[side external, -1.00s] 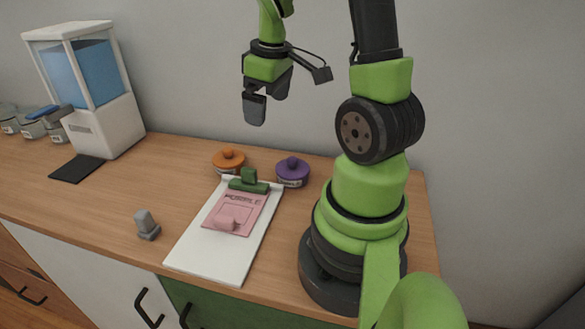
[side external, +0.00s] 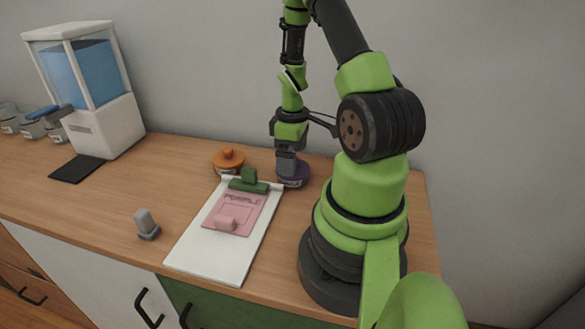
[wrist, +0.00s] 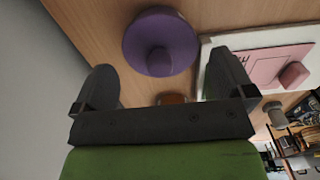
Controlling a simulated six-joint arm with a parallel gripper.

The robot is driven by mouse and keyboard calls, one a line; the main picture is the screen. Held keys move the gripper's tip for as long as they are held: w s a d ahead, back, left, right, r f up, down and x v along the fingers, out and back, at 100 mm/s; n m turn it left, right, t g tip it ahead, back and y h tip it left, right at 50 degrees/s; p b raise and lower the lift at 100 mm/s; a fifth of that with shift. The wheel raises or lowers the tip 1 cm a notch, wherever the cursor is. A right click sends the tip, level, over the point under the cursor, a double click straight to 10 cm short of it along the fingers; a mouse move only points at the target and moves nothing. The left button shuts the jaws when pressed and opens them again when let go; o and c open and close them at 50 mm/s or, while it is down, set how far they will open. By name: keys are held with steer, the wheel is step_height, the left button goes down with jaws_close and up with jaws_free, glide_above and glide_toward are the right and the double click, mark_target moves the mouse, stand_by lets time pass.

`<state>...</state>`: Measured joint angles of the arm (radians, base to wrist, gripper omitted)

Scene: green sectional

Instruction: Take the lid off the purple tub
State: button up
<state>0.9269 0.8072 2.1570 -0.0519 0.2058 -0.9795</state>
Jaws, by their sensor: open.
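The purple tub (side external: 294,181) stands on the wooden counter, just right of the clipboard's top end, with my gripper (side external: 287,165) over it in the side view. Its purple lid (wrist: 150,35) with a round knob (wrist: 159,62) shows in the wrist view, and the lid is on the tub. In the wrist view my gripper (wrist: 165,85) is open, one finger on each side of the picture. The knob lies ahead of the fingertips, roughly centred between them. Nothing is held. In the side view my fingers hide the knob and part of the lid.
An orange-lidded tub (side external: 228,161) stands left of the purple one. A white clipboard (side external: 195,249) with a green clip (side external: 249,181) and pink paper lies in front. A small grey object (side external: 147,224) stands farther left. A water dispenser (side external: 90,90) stands at the back left.

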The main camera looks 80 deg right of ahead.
steer(key=shift+f, duration=1.2)
steer(key=c, duration=0.7)
steer(key=shift+r, duration=0.1)
